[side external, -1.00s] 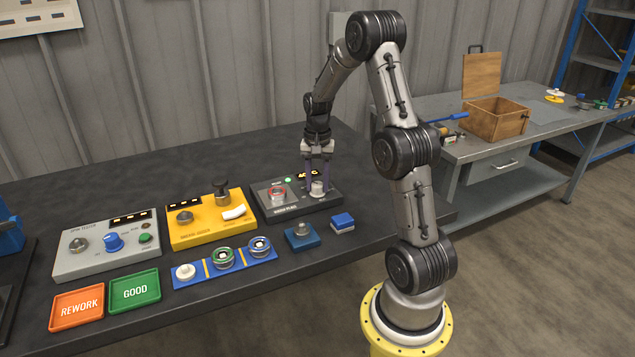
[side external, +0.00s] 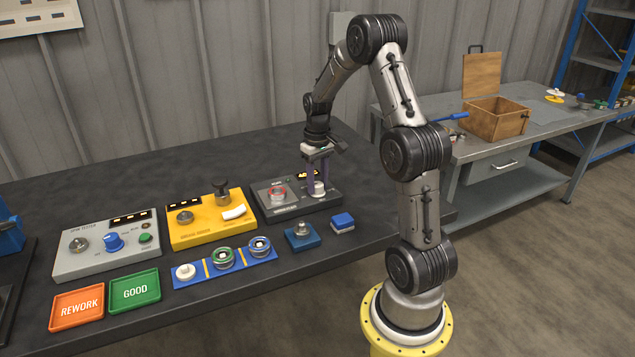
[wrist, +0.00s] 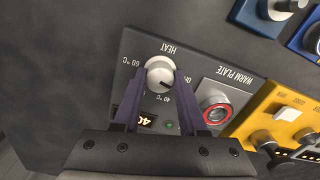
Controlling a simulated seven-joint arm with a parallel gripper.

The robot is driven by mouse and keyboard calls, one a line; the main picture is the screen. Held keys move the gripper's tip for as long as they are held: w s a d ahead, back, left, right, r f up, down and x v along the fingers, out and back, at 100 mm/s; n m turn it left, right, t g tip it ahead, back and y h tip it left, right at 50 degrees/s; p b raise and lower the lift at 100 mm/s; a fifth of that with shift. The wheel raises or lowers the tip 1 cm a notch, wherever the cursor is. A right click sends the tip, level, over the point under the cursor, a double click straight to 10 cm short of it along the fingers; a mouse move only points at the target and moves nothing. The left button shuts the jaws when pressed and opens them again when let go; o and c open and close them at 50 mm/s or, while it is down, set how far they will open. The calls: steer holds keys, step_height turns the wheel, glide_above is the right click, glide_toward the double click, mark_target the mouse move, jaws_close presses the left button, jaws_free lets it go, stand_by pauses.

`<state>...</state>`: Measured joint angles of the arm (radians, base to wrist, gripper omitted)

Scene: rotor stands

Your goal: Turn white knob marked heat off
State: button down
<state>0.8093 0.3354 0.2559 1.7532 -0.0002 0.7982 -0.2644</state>
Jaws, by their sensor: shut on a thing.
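The white heat knob (wrist: 159,76) sits on the dark grey warm plate panel (wrist: 130,50); it also shows in the side view (side external: 318,188). The knob's dark pointer mark faces right and down in the wrist view, towards the 40 °C and OFF labels; I cannot tell exactly which it meets. My gripper (wrist: 161,78) is shut on the knob, one purple finger on either side. In the side view my gripper (side external: 318,182) points straight down. The orange display is partly hidden by a finger and reads about 40. A small green lamp (wrist: 169,125) shows between the fingers.
A round plate with a red ring (wrist: 216,112) lies beside the knob. The yellow device (side external: 205,232), grey spin tester (side external: 75,262), blue part tray (side external: 205,275) and small blue blocks (side external: 342,222) stand nearby. The table behind the panel is clear.

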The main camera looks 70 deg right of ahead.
mark_target(317, 184)
steer(key=shift+r+n, duration=0.15)
steer(key=shift+n, duration=0.95)
steer(key=shift+c, duration=2.2)
jaws_free()
step_height(317, 184, up, 14)
